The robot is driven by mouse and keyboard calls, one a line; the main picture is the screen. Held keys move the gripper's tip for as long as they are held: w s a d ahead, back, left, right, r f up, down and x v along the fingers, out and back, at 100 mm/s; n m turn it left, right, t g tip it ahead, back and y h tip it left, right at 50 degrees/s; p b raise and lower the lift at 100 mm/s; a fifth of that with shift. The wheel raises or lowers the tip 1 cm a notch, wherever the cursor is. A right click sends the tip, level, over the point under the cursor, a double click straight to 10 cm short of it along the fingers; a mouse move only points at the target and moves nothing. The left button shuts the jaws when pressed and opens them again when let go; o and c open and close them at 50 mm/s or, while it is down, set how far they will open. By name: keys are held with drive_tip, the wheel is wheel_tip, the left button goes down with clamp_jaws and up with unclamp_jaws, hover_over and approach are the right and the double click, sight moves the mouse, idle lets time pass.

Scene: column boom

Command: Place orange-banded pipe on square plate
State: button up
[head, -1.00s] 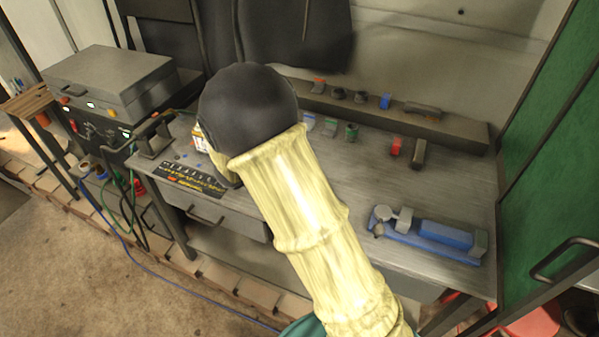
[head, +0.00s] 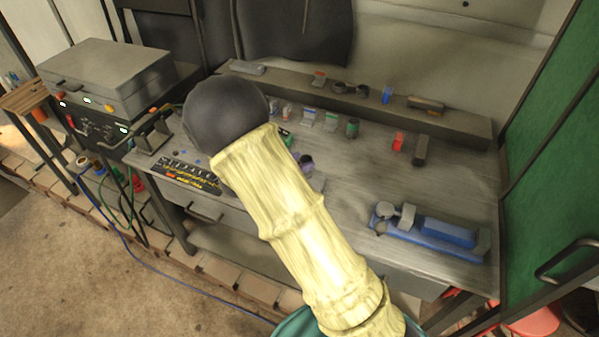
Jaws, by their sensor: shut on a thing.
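My arm, in a cream ribbed sleeve with a black ball-shaped joint at its far end, reaches over the grey workbench (head: 350,190). My gripper is hidden behind that joint, so neither its jaws nor anything in them shows. I cannot make out an orange-banded pipe or a square plate; my arm covers part of the bench top. A small dark purple object (head: 306,164) stands on the bench just right of the sleeve.
A blue and grey vise-like tool (head: 430,232) lies at the bench's right front. A red item (head: 398,141), a dark green one (head: 352,127) and several small parts stand towards the back ledge. A grey case (head: 105,75) sits at left. A green panel (head: 550,170) bounds the right.

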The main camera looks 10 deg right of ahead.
drive_tip(key=shift+d+f, duration=0.1)
drive_tip(key=shift+f, duration=1.8)
drive_tip(key=shift+f, duration=0.15)
drive_tip(key=o, duration=1.1)
